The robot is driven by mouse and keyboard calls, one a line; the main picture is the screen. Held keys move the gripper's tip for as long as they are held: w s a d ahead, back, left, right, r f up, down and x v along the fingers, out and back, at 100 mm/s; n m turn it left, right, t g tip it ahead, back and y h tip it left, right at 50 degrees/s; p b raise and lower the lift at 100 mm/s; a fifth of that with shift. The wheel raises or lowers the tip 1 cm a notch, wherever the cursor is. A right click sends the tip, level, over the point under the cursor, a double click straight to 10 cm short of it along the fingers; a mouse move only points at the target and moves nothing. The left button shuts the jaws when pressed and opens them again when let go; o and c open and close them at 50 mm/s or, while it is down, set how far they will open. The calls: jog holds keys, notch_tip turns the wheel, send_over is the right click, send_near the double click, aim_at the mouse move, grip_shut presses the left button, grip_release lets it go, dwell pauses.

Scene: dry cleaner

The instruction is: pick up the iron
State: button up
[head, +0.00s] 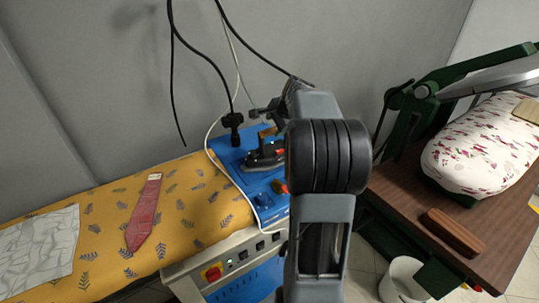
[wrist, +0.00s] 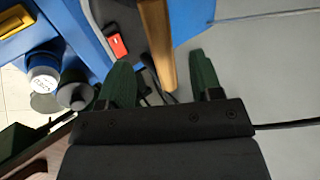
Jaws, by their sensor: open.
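The iron (head: 262,153) is dark with a tan wooden handle and a red part. It rests on the blue top (head: 232,152) of the ironing station, partly hidden by my arm in the head view. In the wrist view the iron's wooden handle (wrist: 156,38) points down the picture, its end between the two green fingers of my gripper (wrist: 162,80). My gripper is open, with a visible gap on each side of the handle. I cannot tell whether the handle is fully at fingertip depth. My arm hides most of the gripper in the head view.
A yellow patterned ironing board (head: 195,195) with a red tie (head: 144,215) and a pale cloth (head: 40,248) lies left. Cables (head: 172,70) hang behind the iron. A green press with a floral pad (head: 475,150) and a brown table (head: 400,195) stand right. A white bin (head: 400,280) is below.

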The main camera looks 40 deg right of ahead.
aim_at(272, 128)
jog(key=shift+x, duration=3.95)
jog(key=shift+c, duration=0.2)
grip_shut()
jog(key=shift+w+d+r+p, duration=0.1)
jog(key=shift+w+r+p, duration=0.05)
jog(key=shift+r+p, duration=0.2)
